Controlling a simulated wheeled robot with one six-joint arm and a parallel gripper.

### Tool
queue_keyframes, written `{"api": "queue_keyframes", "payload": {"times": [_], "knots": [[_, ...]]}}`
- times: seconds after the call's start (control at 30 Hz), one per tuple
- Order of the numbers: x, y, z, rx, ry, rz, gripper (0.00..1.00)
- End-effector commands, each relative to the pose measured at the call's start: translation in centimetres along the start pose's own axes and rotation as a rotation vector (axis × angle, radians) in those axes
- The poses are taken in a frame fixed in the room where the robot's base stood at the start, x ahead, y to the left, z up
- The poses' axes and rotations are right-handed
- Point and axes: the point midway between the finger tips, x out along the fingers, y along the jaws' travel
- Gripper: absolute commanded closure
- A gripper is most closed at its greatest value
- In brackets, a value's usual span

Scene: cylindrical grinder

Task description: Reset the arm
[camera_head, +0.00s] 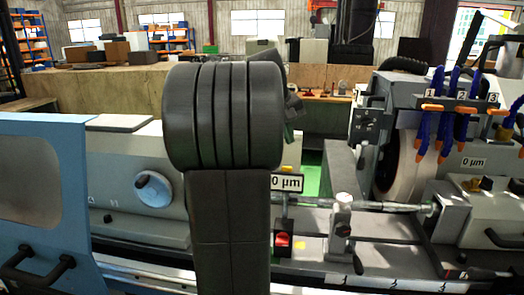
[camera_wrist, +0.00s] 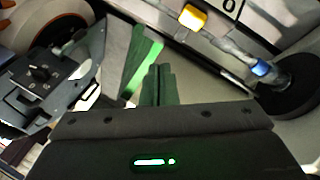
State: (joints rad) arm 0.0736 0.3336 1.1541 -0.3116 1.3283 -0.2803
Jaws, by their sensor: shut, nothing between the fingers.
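My arm stands upright in the middle of the head view and covers part of the grinder (camera_head: 345,215). In the wrist view my gripper (camera_wrist: 158,72) shows as dark greenish fingers close together, with nothing between them. The fingers point at the grinder area, over a green strip (camera_wrist: 140,58) and pale surfaces. I cannot tell their exact height above these. My gripper is mostly hidden behind my arm in the head view.
The grinding wheel (camera_head: 400,160) and blue coolant hoses (camera_head: 447,110) are at the right. A shaft (camera_head: 385,205) runs across the machine. A blue door (camera_head: 40,195) with black handles stands at the left. Wooden panels (camera_head: 110,85) and shelves (camera_head: 33,40) are behind.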

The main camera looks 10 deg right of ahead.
Motion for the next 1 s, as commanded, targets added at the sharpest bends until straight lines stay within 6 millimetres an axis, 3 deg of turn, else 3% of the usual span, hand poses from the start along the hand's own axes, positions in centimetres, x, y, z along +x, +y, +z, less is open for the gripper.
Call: {"api": "queue_keyframes", "payload": {"times": [0.2,0.47,0.53,1.0], "knots": [[1.7,-1.1,0.9,0.0,0.0,0.0,1.0],[1.7,-1.1,1.0,0.0,0.002,0.0,1.0],[0.2,-0.3,0.4,0.0,0.0,-0.001,1.0],[-2.2,1.5,-1.5,0.001,0.001,0.0,1.0]]}}
